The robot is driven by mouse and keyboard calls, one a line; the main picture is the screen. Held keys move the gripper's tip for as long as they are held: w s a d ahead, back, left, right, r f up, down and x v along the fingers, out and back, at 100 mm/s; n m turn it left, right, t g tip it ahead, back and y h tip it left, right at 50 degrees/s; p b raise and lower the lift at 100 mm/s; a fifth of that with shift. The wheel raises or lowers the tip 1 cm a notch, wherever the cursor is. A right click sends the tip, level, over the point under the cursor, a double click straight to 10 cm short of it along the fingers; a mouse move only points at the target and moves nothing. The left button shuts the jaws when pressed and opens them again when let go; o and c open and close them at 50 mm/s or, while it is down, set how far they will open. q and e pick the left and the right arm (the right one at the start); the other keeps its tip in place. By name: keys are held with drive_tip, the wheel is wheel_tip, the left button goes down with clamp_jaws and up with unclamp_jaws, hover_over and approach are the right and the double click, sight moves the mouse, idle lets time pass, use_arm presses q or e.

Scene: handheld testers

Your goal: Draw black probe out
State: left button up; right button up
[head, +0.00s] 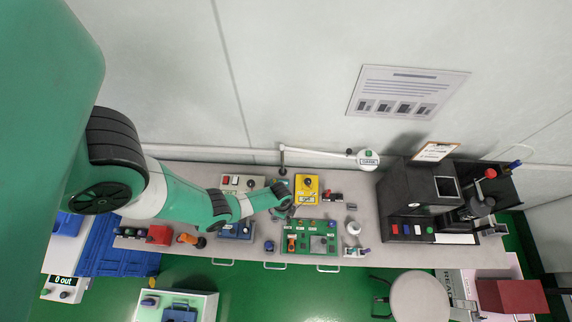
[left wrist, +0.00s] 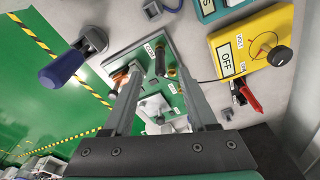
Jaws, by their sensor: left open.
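The yellow tester (head: 307,188) stands near the back of the bench; in the left wrist view the yellow tester (left wrist: 252,48) shows OFF and a dial. A dark upright rod (left wrist: 159,58), which looks like the black probe, stands at the green board (left wrist: 142,55) near gold terminals. A thin dark lead runs from the tester's side towards it. My left gripper (head: 287,209) is above the board's back edge. Its fingers (left wrist: 157,85) are open, with the rod seen between and beyond the tips; contact is not visible. My right gripper is not in view.
A red and black item (left wrist: 247,97) lies beside the tester. The green board (head: 318,250) carries an orange part (head: 291,243). A blue-handled tool (left wrist: 63,70) stands near the bench edge. A black machine (head: 412,200) stands at right. A lamp arm (head: 320,152) crosses behind.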

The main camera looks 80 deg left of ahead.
sight(289, 220)
use_arm(q)
drive_tip(key=f+b, duration=0.1)
drive_tip(key=f, duration=0.1)
drive_tip(key=f+b, duration=0.1)
drive_tip(key=f, duration=0.1)
drive_tip(key=f+b, duration=0.1)
drive_tip(key=shift+w+d+f, duration=0.2)
drive_tip(key=shift+w+f, duration=0.1)
drive_tip(key=shift+f, duration=0.1)
drive_tip(key=shift+f+b, duration=0.55)
drive_tip(key=shift+f, duration=0.05)
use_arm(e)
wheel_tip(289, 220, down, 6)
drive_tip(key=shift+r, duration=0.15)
use_arm(q)
drive_tip(key=shift+w, duration=0.1)
clamp_jaws()
idle(0.4)
